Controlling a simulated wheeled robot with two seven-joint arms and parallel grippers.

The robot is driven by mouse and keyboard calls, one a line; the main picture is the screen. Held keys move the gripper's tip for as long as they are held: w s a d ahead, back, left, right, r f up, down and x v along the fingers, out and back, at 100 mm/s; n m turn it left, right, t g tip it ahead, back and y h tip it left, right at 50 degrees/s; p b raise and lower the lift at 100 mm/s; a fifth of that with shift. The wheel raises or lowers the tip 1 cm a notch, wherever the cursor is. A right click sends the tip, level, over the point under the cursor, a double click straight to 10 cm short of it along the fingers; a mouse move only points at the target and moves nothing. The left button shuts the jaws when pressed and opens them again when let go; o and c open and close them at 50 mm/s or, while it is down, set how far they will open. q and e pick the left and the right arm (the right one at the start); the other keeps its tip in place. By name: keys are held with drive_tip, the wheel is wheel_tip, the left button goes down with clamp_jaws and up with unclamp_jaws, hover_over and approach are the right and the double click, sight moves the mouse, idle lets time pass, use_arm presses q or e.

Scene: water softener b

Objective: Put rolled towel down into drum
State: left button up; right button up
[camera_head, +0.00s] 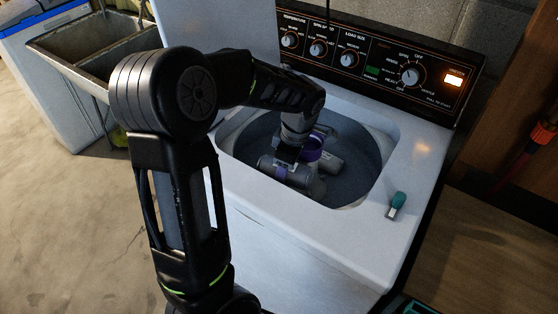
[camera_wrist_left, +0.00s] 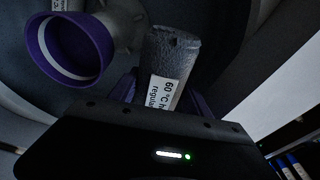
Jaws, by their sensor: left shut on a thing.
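The rolled towel (camera_wrist_left: 178,48) is a grey roll with a white printed label, seen between my left gripper's fingers in the left wrist view. In the head view, the grey roll (camera_head: 296,178) lies low inside the washer's drum (camera_head: 352,150). My left gripper (camera_head: 283,170) reaches down into the drum and is shut on the towel. The column with a purple ring (camera_wrist_left: 70,48) stands close beside the towel. Whether the towel touches the drum floor is hidden. My right gripper is not in view.
The washer's white top (camera_head: 410,165) surrounds the opening, with a small teal-capped item (camera_head: 397,203) on its right side. The control panel (camera_head: 370,55) is behind, with the raised lid (camera_head: 215,25) at its left. A sink (camera_head: 90,50) is at the far left.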

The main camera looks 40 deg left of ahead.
use_arm(q)
drive_tip(key=shift+f+b, duration=0.35)
drive_tip(key=shift+f, duration=0.6)
drive_tip(key=o, duration=1.5)
drive_tip(key=shift+o, duration=0.2)
drive_tip(key=shift+w+d+r, duration=0.1)
drive_tip(key=shift+d+r, duration=0.1)
drive_tip(key=shift+r, duration=1.1)
drive_tip(key=shift+w+d+r, duration=0.1)
drive_tip(key=shift+d+r, duration=0.1)
drive_tip(key=shift+r, duration=1.1)
drive_tip(key=shift+d+r, duration=0.2)
drive_tip(key=shift+r, duration=1.1)
